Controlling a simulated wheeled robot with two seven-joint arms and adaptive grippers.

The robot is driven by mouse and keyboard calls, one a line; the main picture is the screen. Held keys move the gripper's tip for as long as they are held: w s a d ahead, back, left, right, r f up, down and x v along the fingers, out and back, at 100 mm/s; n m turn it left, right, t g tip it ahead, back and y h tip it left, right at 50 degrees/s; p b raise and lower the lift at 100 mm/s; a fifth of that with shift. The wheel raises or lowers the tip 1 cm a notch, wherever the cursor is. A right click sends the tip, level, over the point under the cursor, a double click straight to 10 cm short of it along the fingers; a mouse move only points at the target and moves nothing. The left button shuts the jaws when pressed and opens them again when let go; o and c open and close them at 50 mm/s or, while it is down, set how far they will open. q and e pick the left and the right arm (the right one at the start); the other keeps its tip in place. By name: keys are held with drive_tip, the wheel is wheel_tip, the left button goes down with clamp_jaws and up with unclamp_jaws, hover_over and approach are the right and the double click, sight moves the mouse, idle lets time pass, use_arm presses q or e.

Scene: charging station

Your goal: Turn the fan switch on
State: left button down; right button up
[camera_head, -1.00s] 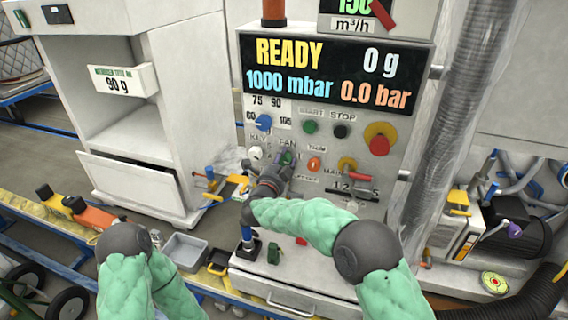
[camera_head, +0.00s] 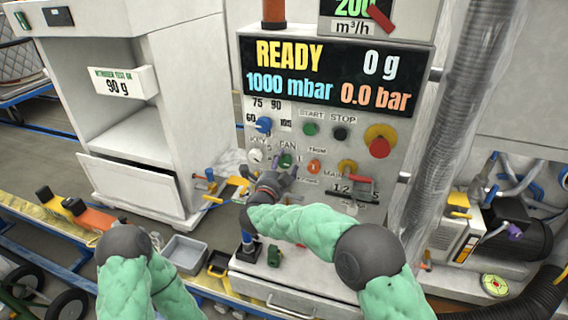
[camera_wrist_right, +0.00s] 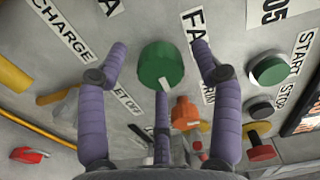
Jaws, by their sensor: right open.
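The fan switch is a green round knob (camera_head: 286,160) below the FAN label on the grey panel. In the right wrist view the green knob (camera_wrist_right: 160,66) shows a white mark low on its face, and it appears between my two purple fingers. My right gripper (camera_head: 281,171) is open, just below and in front of the knob. No finger clearly touches the knob; the exact gap is hard to tell. The upper display (camera_head: 352,10) reads 200 m³/h. My left arm shows at the lower left, but its gripper is out of sight.
An orange knob (camera_head: 314,166) sits right of the fan knob, and a blue dial (camera_head: 263,124) above left. Start (camera_head: 310,128) and stop (camera_head: 341,132) buttons and a red emergency button (camera_head: 379,146) are nearby. A red-handled main switch (camera_head: 358,180) is lower right.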

drive_tip(key=v, duration=1)
drive_tip(key=shift+s, duration=0.2)
